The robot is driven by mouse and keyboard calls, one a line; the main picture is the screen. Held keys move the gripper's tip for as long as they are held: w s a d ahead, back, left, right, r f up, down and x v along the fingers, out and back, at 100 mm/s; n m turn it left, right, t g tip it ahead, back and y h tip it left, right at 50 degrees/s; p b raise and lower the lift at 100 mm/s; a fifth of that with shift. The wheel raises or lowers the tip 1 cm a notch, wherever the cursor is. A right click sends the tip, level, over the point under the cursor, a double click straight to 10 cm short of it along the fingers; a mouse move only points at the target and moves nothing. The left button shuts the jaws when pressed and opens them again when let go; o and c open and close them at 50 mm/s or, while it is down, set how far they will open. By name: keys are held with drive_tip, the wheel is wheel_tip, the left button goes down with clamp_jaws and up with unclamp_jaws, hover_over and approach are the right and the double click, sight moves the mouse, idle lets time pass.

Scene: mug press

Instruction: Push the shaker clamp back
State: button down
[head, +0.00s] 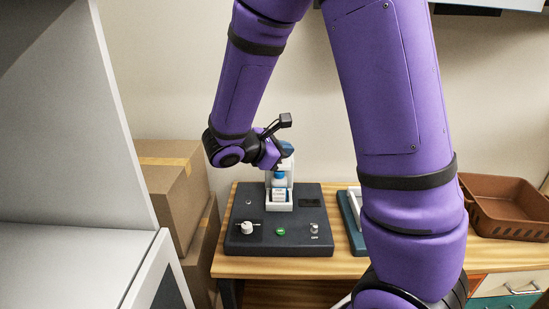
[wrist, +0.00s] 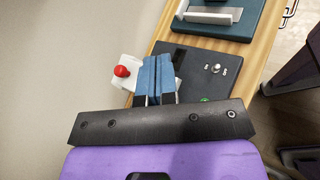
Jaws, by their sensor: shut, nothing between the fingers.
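The shaker (head: 305,225) is a dark, flat unit on the wooden table, with a white holder (head: 279,204) at its back. My gripper (head: 286,150), with blue fingers, is just above and behind the holder. In the wrist view my gripper (wrist: 158,62) has its fingers pressed together and empty, over the shaker (wrist: 196,70). A white part (wrist: 130,72) with a red knob (wrist: 122,71) shows left of the fingers; I cannot tell whether they touch it. The bottle is hidden there.
The shaker's front has a white knob (head: 247,227), a green button (head: 280,231) and a switch (head: 314,228). A teal device (head: 351,222) stands to the right, partly behind my arm. A brown tray (head: 505,218) is farther right. Cardboard boxes (head: 170,190) stand left.

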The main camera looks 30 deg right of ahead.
drive_tip(key=w+a+f+n+t+h, duration=0.1)
drive_tip(key=w+a+f+n+t, duration=0.4)
drive_tip(key=w+f+n+t, duration=0.2)
wheel_tip(320, 180, down, 3)
drive_tip(key=shift+w+f+n, duration=0.15)
drive_tip(key=shift+w+n, duration=0.65)
drive_tip(key=shift+n, duration=0.3)
drive_tip(key=x, duration=1.4)
drive_tip(key=w+d, duration=0.2)
drive_tip(key=w, duration=0.1)
drive_tip(key=w+d, duration=0.1)
drive_tip(key=shift+w, duration=0.3)
drive_tip(key=shift+w+d, duration=0.15)
drive_tip(key=shift+r, duration=0.2)
